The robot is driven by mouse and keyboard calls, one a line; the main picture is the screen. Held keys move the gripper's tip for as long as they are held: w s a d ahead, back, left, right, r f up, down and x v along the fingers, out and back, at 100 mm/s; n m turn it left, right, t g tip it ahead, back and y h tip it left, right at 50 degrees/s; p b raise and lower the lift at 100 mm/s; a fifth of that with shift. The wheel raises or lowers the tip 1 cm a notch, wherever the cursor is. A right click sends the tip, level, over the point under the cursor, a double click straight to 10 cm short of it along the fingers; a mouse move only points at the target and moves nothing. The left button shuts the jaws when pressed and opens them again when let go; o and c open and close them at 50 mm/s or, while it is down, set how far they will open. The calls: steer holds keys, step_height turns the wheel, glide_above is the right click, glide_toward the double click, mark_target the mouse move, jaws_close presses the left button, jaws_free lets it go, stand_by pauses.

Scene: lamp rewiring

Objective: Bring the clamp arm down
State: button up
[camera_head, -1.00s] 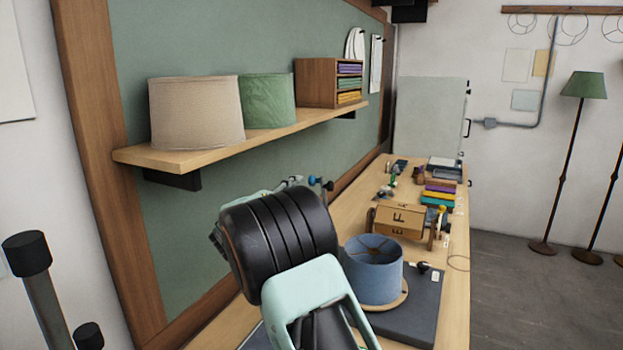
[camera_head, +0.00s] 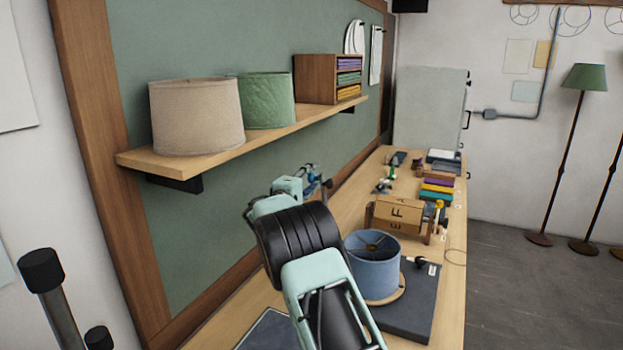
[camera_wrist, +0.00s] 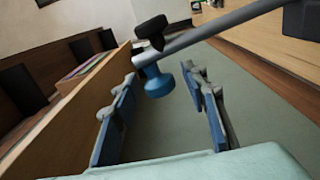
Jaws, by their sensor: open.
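The clamp arm (camera_wrist: 215,29) shows in the wrist view as a grey metal bar slanting across the top, with a black knob (camera_wrist: 151,28) and a blue knob (camera_wrist: 157,84) near its lower left end. My gripper (camera_wrist: 162,80) is open, with one blue-padded finger on each side of the blue knob. Whether a finger touches the knob cannot be told. In the head view small blue and dark parts (camera_head: 314,178) show by the green wall panel, just past my mint-coloured wrist. My fingers are not clear there, and most of the clamp is hidden.
The workbench (camera_head: 342,212) runs along the green panel (camera_head: 225,40). A shelf (camera_head: 175,161) with lampshades overhangs it, above and left of my arm. A blue lampshade (camera_head: 375,275) stands right of my arm, and a wooden box (camera_head: 398,211) stands behind it.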

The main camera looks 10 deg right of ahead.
steer(key=shift+c, duration=0.7)
jaws_close()
